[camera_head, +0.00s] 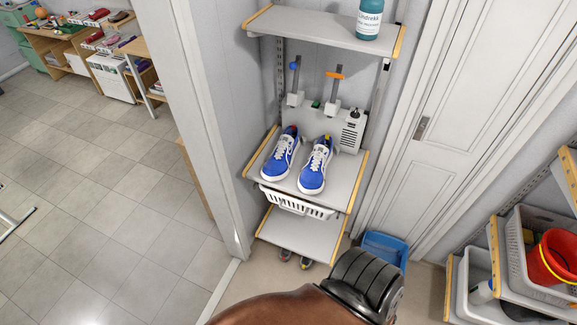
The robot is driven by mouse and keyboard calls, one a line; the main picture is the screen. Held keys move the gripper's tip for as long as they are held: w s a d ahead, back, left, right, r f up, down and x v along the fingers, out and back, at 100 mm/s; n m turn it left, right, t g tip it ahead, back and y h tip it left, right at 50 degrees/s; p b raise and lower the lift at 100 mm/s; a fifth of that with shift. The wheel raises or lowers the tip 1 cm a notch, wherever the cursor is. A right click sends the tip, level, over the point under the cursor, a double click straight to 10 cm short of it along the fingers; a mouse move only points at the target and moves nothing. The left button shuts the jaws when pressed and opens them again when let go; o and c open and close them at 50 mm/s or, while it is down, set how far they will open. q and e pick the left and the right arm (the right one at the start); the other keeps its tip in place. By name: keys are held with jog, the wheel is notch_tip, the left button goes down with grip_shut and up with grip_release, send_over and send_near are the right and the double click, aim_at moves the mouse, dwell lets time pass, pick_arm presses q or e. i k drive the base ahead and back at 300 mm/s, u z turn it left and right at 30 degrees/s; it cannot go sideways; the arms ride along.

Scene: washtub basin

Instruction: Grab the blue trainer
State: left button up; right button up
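Two blue trainers with white laces and white soles stand side by side on the middle shelf (343,184) of a narrow rack. The left trainer (281,157) stands slightly farther back than the right trainer (315,168). Both point toward the front of the shelf and are upright. I cannot tell from this view which of the two the task means. Neither of my grippers is in view, and nothing touches the trainers.
A grey device (350,130) with two upright posts stands behind the trainers. A white basket (290,202) hangs under their shelf. A teal bottle (369,18) stands above. A blue bin (384,248) is on the floor. A brown and black shape at the bottom is unclear.

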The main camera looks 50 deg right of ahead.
aim_at(311, 180)
jog(key=i, duration=1.85)
jog(key=z, duration=2.3)
